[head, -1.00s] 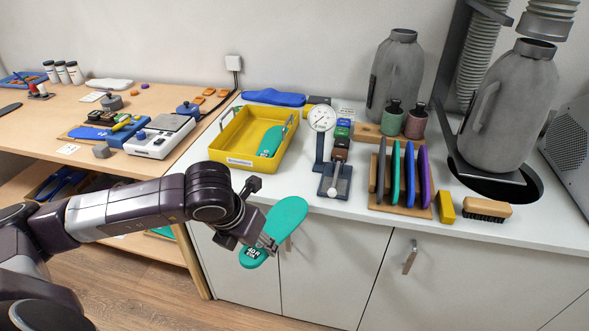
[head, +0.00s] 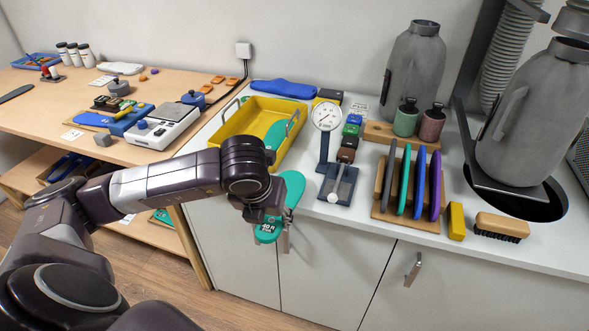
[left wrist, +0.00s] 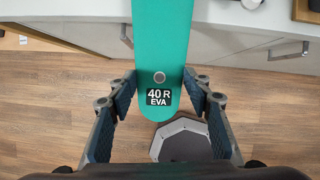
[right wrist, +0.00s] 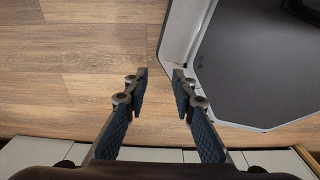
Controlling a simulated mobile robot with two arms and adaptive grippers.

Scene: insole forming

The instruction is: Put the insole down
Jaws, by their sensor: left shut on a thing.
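My left gripper (head: 270,214) is shut on a teal insole (head: 293,186) marked "40 R EVA". It holds the insole in the air before the white counter's front edge, over the cabinet doors. In the left wrist view the insole (left wrist: 161,35) runs up from between the fingers (left wrist: 160,80), its labelled end towards me. A yellow tray (head: 232,118) stands on the counter behind my left forearm, with another teal insole (head: 274,134) in it, partly hidden. My right gripper (right wrist: 158,88) shows only in the right wrist view, open and empty above the floor.
On the counter (head: 350,221) stand a dial gauge (head: 325,118), a wooden rack (head: 405,213) with several upright insoles, a yellow block (head: 456,221), a brush (head: 501,227) and grey bottles. A blue insole (head: 284,88) lies behind the tray. A wooden bench with a scale (head: 163,128) adjoins at left.

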